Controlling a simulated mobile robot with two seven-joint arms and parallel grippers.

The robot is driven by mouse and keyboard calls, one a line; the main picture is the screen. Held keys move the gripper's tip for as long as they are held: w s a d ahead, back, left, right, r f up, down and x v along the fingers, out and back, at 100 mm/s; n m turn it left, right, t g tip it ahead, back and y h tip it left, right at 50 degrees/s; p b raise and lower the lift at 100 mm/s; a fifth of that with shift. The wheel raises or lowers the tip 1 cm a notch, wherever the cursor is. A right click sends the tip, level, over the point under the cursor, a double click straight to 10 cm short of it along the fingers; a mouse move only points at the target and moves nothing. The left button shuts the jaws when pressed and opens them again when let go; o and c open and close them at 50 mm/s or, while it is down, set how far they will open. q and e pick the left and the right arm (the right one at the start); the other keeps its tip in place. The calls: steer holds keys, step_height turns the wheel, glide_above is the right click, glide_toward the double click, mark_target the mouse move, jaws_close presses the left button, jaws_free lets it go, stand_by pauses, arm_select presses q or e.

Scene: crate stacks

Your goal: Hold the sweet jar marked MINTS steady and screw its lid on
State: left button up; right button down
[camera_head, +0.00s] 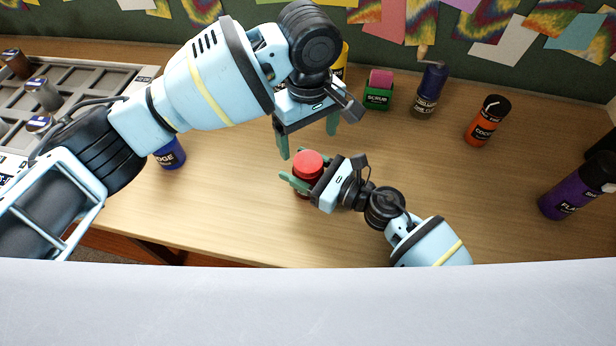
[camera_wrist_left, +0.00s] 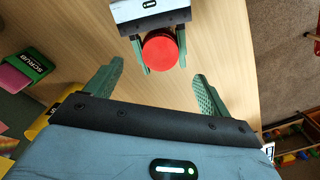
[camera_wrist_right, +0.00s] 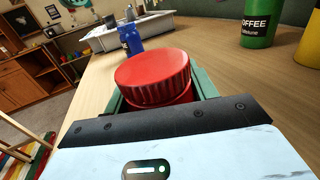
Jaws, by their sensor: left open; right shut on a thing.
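The sweet jar (camera_head: 303,188) is red with a wide red ribbed lid (camera_head: 308,163) on its top; its marking is not readable. My right gripper (camera_head: 306,177) is shut around the jar body below the lid, with a finger on each side. In the right wrist view the lid (camera_wrist_right: 153,75) sits over the red jar body (camera_wrist_right: 165,100); I cannot tell whether it is screwed tight. My left gripper (camera_head: 308,140) is open and empty, pointing down above and just behind the lid. In the left wrist view the lid (camera_wrist_left: 160,52) lies beyond the open fingertips.
A blue jar (camera_head: 170,156) stands left, near a grey compartment tray (camera_head: 95,78). Behind are a green SCRUB box (camera_head: 378,98) with a pink block and a navy bottle (camera_head: 430,88). An orange COCOA can (camera_head: 487,122) and purple bottle (camera_head: 572,196) stand right. The right-middle table is clear.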

arm_select(q)
step_height(320, 180, up, 6)
steer(key=shift+f, duration=0.15)
arm_select(e)
steer(key=shift+c, duration=2)
jaws_free()
steer(key=shift+d, duration=0.1)
steer(key=b+v, duration=0.1)
steer(key=v, duration=0.6)
steer(key=shift+f, duration=0.15)
arm_select(q)
steer(key=shift+f, duration=1.35)
arm_select(e)
steer(key=shift+s+d, duration=0.25)
